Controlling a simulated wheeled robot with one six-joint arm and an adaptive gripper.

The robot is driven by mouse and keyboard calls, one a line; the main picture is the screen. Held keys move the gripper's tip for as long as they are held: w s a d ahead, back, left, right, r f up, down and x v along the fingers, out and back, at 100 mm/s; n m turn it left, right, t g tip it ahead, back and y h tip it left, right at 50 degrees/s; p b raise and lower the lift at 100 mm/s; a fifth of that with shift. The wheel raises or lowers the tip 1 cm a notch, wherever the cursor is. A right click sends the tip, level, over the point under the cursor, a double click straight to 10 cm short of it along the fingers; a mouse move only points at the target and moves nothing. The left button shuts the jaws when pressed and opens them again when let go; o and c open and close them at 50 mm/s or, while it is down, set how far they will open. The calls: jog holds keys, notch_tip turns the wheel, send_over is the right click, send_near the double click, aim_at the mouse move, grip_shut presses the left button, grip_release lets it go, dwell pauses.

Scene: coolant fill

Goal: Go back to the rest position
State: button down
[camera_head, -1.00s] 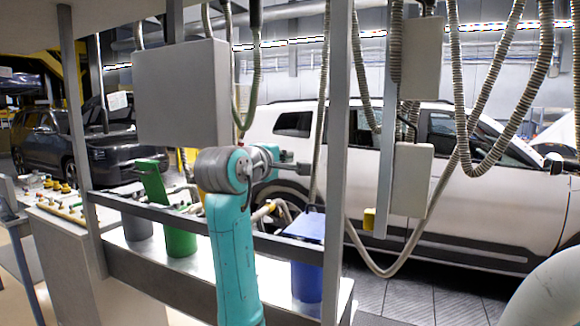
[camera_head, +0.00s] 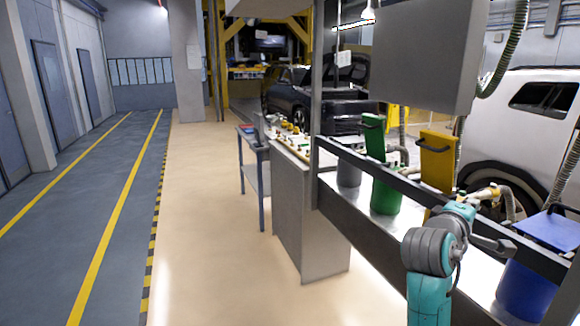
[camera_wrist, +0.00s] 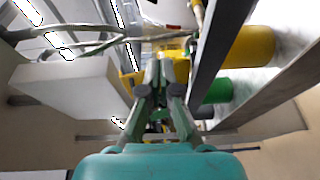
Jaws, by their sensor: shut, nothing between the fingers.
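My gripper (camera_wrist: 163,75) is shut and empty in the wrist view, with its two fingers together. In the head view, my teal and grey arm is at the lower right, in front of the dark rail, and the gripper (camera_head: 500,246) points right, near that rail. A green container (camera_head: 386,196) with its lid raised and a yellow lid (camera_head: 437,160), also raised, stand behind the rail. A blue container (camera_head: 522,290) with a blue lid (camera_head: 553,231) stands to the right of my arm. In the wrist view, the yellow container (camera_wrist: 250,46) and green container (camera_wrist: 216,91) lie right of the gripper.
The dark rail (camera_head: 350,157) and a grey post (camera_head: 316,110) frame the bench. A large grey box (camera_head: 418,55) hangs above. A grey cabinet (camera_head: 305,215) and a blue-legged cart (camera_head: 250,165) stand left of it. The beige floor (camera_head: 205,220) at left is clear.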

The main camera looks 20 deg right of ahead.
jog(key=a+f+n+t+y, duration=0.1)
jog(key=a+f+t+y, duration=0.15)
jog(key=a+f, duration=0.55)
jog(key=a+f+n+t+y, duration=0.2)
jog(key=a+f+t, duration=0.1)
jog(key=f, duration=0.8)
jog(key=s+a+f+t+y, duration=0.2)
jog(key=s+a+f+y, duration=0.3)
jog(key=s+a+f, duration=0.6)
jog(key=s+a+f+m+y, duration=0.1)
jog(key=s+a+f+y, duration=0.1)
jog(key=s+a+f, duration=0.3)
jog(key=s+a+f+m+y, duration=0.25)
jog(key=s+a, duration=0.25)
jog(key=s, duration=0.3)
jog(key=s+a+r+m+y, duration=0.1)
jog(key=s+a+r+m, duration=0.1)
jog(key=s, duration=0.6)
jog(key=s+a+r+m+y, duration=0.1)
jog(key=s+a+m, duration=0.1)
jog(key=s, duration=0.6)
jog(key=shift+a+r, duration=0.15)
jog(key=shift+r, duration=0.25)
